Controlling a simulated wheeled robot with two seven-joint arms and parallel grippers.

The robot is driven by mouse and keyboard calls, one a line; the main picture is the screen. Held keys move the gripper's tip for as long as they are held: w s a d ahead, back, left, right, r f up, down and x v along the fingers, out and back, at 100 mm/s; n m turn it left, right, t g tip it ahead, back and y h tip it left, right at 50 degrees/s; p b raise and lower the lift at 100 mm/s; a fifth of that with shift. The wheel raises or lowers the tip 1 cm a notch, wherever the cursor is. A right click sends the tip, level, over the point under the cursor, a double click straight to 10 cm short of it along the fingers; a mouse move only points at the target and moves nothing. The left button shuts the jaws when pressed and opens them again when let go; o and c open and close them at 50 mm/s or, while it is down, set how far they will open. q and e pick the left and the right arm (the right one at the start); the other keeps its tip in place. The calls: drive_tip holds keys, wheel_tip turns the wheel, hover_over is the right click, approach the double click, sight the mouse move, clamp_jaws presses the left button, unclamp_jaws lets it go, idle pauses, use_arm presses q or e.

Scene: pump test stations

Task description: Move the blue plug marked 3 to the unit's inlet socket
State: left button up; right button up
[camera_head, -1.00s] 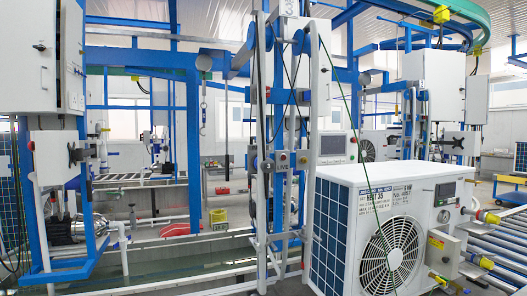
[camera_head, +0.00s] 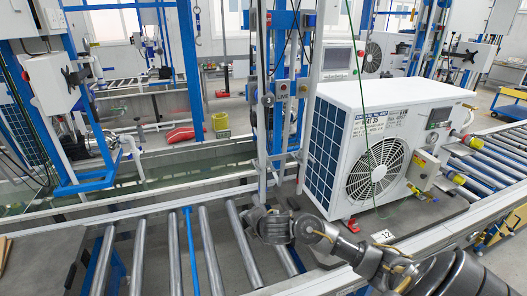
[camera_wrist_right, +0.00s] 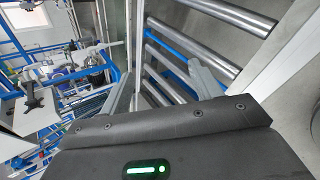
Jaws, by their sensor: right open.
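The unit (camera_head: 365,145) is a large white box with a round fan grille and a blue finned side. It stands on a dark pallet on the roller line, right of centre in the head view. Fittings with yellow and red parts (camera_head: 462,142) stick out of its right side; I cannot tell which one is the inlet socket. I cannot make out a blue plug marked 3. My right arm reaches in from the lower right, in front of the unit. In the right wrist view my right gripper (camera_wrist_right: 160,80) is open, with nothing visible between its fingers. My left gripper is out of view.
Metal rollers (camera_head: 210,248), one of them blue, lie left of the unit. Uprights with hanging cables (camera_head: 283,100) stand close behind its left side. A water trough (camera_head: 190,160) runs behind the line. A label reading 12 (camera_head: 384,236) marks the pallet's front edge.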

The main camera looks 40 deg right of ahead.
sight(265, 97)
drive_tip(key=s+d+r+n+t+h+p, duration=0.1)
drive_tip(key=r+n, duration=0.3)
drive_tip(key=r, duration=0.9)
drive_tip(key=s+d+r+n+t+h+p, duration=0.1)
drive_tip(key=d+r+n+t+p, duration=0.2)
drive_tip(key=r, duration=1)
drive_tip(key=s+d+r+n+t+h+p, duration=0.1)
drive_tip(key=r+n, duration=0.4)
drive_tip(key=r, duration=0.8)
drive_tip(key=shift+s+d+r+n+t+h+p, duration=0.35)
drive_tip(key=shift+d+t+h+p, duration=0.2)
drive_tip(key=shift+d+t, duration=0.5)
